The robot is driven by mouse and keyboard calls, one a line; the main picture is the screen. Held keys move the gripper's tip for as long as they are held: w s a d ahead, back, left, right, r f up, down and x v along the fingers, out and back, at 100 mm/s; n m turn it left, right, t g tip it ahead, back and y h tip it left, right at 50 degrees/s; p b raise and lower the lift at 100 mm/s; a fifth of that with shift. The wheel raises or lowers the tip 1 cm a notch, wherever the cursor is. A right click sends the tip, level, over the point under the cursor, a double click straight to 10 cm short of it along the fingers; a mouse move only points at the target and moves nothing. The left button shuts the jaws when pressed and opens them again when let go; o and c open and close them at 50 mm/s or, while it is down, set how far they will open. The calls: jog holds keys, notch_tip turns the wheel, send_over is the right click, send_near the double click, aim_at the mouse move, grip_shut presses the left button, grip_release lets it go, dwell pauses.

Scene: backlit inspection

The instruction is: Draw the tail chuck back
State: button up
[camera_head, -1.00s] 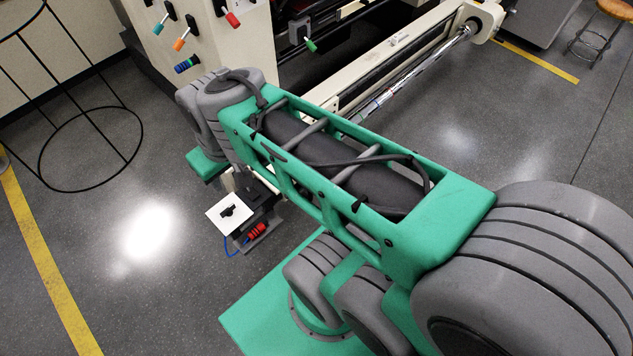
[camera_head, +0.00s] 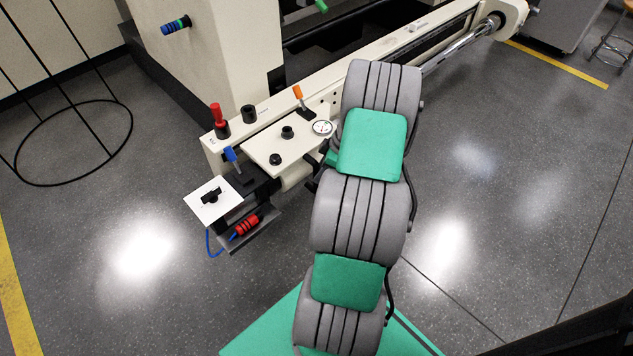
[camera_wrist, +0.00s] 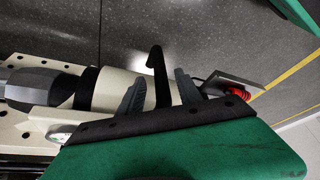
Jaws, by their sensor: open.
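In the wrist view a cream cylinder (camera_wrist: 117,88) lies along the machine, with a black collar (camera_wrist: 86,88) and a grey tapered nose (camera_wrist: 35,86) at its left; this looks like the tail chuck. A black hooked lever (camera_wrist: 156,62) stands up beside the cylinder. My gripper (camera_wrist: 158,88) is open, its two grey ridged fingers apart on either side of the lever; whether either touches it I cannot tell. In the head view my arm hides the gripper and most of the chuck at the end unit (camera_head: 270,150) of the long cream beam (camera_head: 400,52).
The end unit carries a red-handled lever (camera_head: 217,116), a blue lever (camera_head: 232,157), an orange lever (camera_head: 299,95) and a dial gauge (camera_head: 322,128). A white plate (camera_head: 205,207) and a red ribbed part (camera_head: 246,225) stick out at its left end. The floor in front is clear.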

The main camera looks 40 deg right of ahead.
jog(key=x, duration=0.4)
jog(key=shift+f+b, duration=0.1)
jog(key=shift+b, duration=0.3)
grip_shut()
dwell(1.0)
